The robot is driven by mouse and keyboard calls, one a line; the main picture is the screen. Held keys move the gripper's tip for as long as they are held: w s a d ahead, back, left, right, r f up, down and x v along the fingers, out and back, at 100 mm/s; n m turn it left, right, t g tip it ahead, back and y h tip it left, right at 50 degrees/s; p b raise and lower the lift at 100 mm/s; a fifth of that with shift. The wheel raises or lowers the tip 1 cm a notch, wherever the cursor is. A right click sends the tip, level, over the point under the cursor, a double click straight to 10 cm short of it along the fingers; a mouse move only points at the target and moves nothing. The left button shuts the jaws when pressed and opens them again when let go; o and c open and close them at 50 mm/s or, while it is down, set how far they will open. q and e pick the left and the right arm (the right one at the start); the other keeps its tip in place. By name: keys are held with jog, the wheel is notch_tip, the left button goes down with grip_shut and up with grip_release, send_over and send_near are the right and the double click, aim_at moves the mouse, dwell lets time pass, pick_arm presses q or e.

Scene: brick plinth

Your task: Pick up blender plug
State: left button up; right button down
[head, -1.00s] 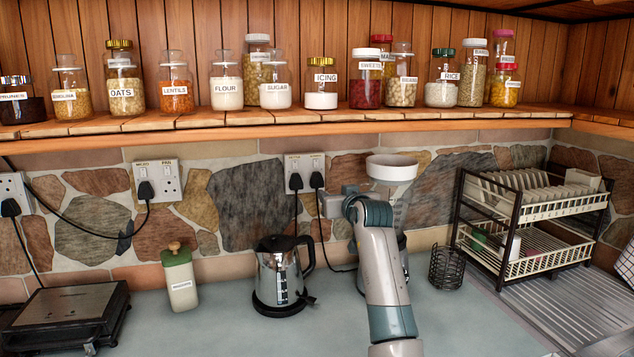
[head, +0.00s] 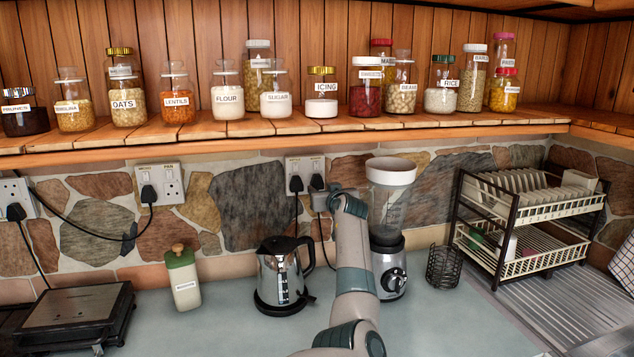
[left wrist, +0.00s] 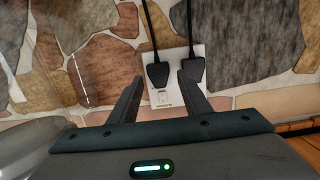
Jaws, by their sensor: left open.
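A double wall socket (head: 305,168) holds two black plugs side by side. The blender plug (left wrist: 158,76) is the right one in the head view, where my left gripper (head: 319,192) mostly covers it. In the left wrist view, which is upside down, it is the left plug. My left gripper (left wrist: 160,82) is open, with its fingers reaching toward the wall and the blender plug showing between them; I cannot tell whether they touch it. The other plug (head: 296,184) lies just outside one finger. The blender (head: 388,230) stands behind my left arm. My right gripper is out of view.
A kettle (head: 283,275) stands on the counter below the socket. A lidded canister (head: 183,278) and scales (head: 72,315) are to the left. A wire basket (head: 444,266) and dish rack (head: 530,220) are to the right. The jar shelf (head: 240,133) runs above the socket.

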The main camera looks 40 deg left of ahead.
aim_at(318, 186)
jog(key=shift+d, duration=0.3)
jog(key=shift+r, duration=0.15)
pick_arm(q)
jog(key=shift+p+x, duration=1)
jog(key=shift+x, duration=1.55)
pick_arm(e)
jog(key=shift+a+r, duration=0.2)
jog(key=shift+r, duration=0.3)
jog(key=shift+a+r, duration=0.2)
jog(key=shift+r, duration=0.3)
pick_arm(q)
jog(key=shift+w+d+f, duration=0.1)
jog(key=shift+w+d, duration=0.05)
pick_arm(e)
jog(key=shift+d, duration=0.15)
pick_arm(q)
grip_shut()
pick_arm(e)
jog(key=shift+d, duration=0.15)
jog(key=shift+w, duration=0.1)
